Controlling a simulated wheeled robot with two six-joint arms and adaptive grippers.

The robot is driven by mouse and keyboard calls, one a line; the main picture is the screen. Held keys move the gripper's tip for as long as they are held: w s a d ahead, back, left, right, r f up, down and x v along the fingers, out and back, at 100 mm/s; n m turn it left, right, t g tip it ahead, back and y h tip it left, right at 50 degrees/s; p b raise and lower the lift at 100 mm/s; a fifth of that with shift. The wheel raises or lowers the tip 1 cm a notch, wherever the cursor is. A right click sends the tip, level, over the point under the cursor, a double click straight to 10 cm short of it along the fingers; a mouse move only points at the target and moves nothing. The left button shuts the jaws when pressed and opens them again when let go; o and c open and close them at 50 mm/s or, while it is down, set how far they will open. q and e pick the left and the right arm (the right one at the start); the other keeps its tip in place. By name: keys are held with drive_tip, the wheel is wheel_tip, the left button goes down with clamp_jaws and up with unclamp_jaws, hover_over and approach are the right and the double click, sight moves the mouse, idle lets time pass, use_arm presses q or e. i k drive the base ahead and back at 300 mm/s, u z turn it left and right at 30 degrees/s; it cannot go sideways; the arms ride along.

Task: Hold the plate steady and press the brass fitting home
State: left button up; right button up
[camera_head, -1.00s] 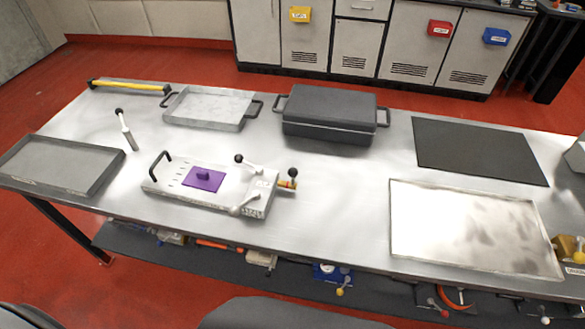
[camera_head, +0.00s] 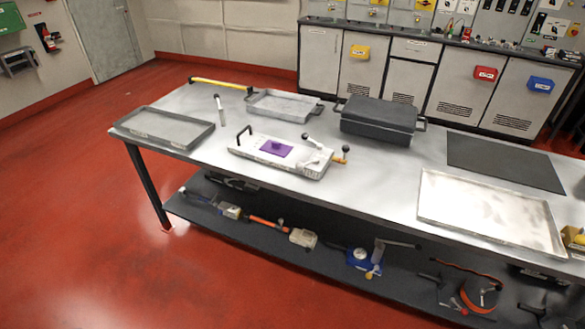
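A pale rectangular plate (camera_head: 250,149) lies on the steel table, left of its middle. It has a black handle at its left end and a purple pad (camera_head: 276,149) with a small knob on top. Levers with black ball knobs (camera_head: 317,143) stand at its right end. A small brass-coloured fitting (camera_head: 340,160) sticks out at the plate's right end, beside a black knob. How deep it sits cannot be told at this size. Neither gripper is in view.
A grey tray (camera_head: 140,128) is at the table's left end. Behind the plate are a handled tray (camera_head: 262,104) and a dark lidded case (camera_head: 380,112). A black mat (camera_head: 500,160) and shallow steel tray (camera_head: 430,210) lie right. Tools fill the lower shelf (camera_head: 330,268).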

sight(346, 148)
drive_tip(key=u, duration=0.95)
drive_tip(key=i, duration=1.35)
drive_tip(key=z, duration=1.1)
drive_tip(key=i, duration=0.6)
drive_tip(key=z, duration=0.7)
